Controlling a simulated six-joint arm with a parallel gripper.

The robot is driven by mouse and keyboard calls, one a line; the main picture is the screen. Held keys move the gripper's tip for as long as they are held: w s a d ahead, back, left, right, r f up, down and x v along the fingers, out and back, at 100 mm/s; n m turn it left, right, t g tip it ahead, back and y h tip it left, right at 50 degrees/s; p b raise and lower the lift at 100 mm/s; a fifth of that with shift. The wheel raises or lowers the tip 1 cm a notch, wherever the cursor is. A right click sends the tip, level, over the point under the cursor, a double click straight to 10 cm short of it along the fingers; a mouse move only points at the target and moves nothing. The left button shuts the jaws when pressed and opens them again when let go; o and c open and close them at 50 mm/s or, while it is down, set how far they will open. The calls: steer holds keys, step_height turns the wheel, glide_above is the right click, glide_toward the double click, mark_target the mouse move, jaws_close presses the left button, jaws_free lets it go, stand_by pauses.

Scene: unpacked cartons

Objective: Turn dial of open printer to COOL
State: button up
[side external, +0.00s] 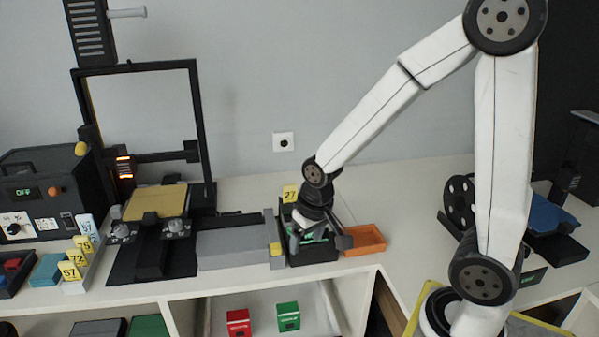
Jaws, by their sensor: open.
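The open-frame printer has a tall black frame (204,130), a tan bed (156,201) and an orange-lit head (124,166). Two grey knobs (122,232) stand at the front corners of its bed. Left of it is a black control box (50,180) with a green display reading OFF and a black-and-white dial (14,229) low on its front. The dial's lettering is too small to read. My gripper (319,241) is open, pointing down at a black bin (312,256) with green items, well right of the printer and the dial.
A grey block (235,246) lies between printer and bin. An orange tray (364,240) is right of the bin. Yellow and white number tags (72,270) stand before the control box. Red (238,322) and green (288,316) boxes sit on the shelf below.

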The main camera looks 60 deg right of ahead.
steer(key=w+d+m, duration=0.1)
steer(key=d, duration=0.1)
steer(key=w+d+m, duration=0.2)
steer(key=w+d+r+m, duration=0.1)
steer(key=d+m, duration=0.1)
steer(key=shift+w+d+g, duration=0.2)
steer(key=shift+w+g, duration=0.15)
steer(key=shift+g, duration=0.05)
steer(key=w+d+m, duration=0.1)
steer(key=d+m, duration=0.1)
steer(key=d, duration=0.1)
steer(key=w+d+m, duration=0.1)
steer(key=d+m, duration=0.1)
steer(key=d, duration=0.1)
steer(key=w+d+r+m+g, duration=0.1)
steer(key=d+m, duration=0.1)
steer(key=d, duration=0.1)
steer(key=shift+m, duration=0.4)
steer(key=shift+f, duration=3.85)
jaws_close()
